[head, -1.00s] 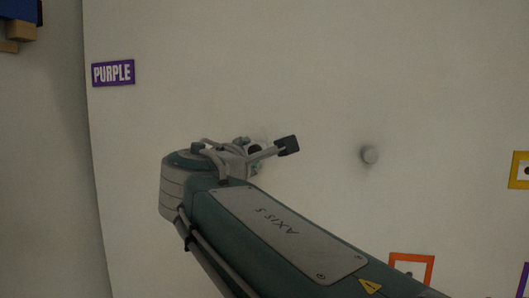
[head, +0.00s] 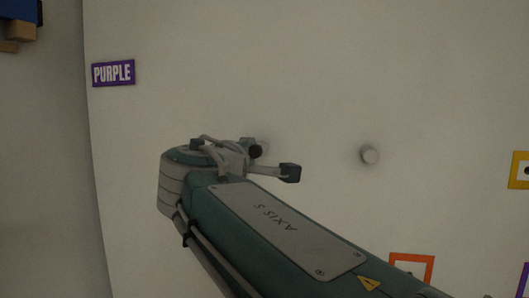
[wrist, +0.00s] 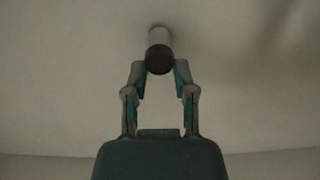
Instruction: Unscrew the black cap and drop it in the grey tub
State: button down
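The black cap (wrist: 159,60) sits on the end of a pale grey round stub (wrist: 159,36) that sticks out from the wall. In the head view the black cap (head: 256,151) shows beside my gripper (head: 270,158). In the wrist view my gripper (wrist: 160,68) has its two fingertips apart, one on each side of the cap's near end. In the head view a clear gap shows between the cap and the lower right finger. Whether the other finger touches the cap is hard to tell. The grey tub is not in view.
A PURPLE label (head: 113,73) is at left. An orange frame (head: 411,268) and a yellow frame (head: 520,170) are at right. The wall between is bare.

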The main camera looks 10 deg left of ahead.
jog(key=n, duration=0.5)
jog(key=shift+f, duration=0.3)
jog(key=n, duration=0.5)
jog(key=shift+d+f, duration=0.15)
jog(key=shift+f, duration=0.05)
jog(key=n, duration=0.5)
jog(key=shift+s+d+f, duration=0.1)
jog(key=shift+d+f, duration=0.05)
jog(key=n, duration=0.5)
jog(key=shift+d+n, duration=0.2)
jog(key=shift+n, duration=0.1)
